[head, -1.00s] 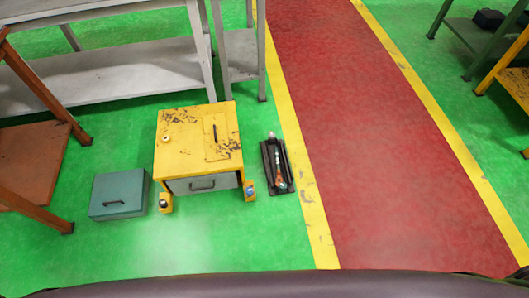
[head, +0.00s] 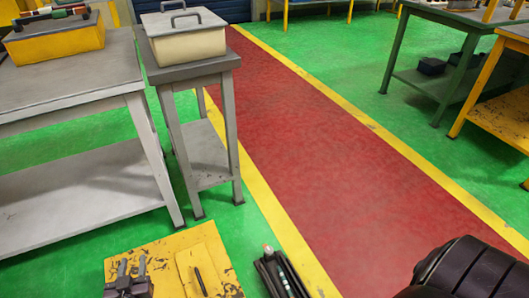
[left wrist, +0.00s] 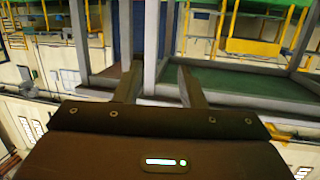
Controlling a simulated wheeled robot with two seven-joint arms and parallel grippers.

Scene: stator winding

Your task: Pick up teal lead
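I cannot make out a teal lead in either view. My left gripper (head: 132,266) is low at the left in the head view, over the yellow cabinet top. In the left wrist view its two fingers (left wrist: 161,90) stand well apart with nothing between them, so it is open and empty. My right gripper is not in view. Small coloured pieces, red, green and orange among them, lie in a dark holder (head: 50,14) on a yellow box (head: 55,42) at the far left; they are too small to identify.
A yellow cabinet (head: 165,255) stands at the bottom, with a black tray (head: 283,275) beside it. A grey bench (head: 85,85) is at left. A grey stand (head: 190,55) carries a lidded cream box (head: 185,40). The red walkway (head: 330,170) is clear.

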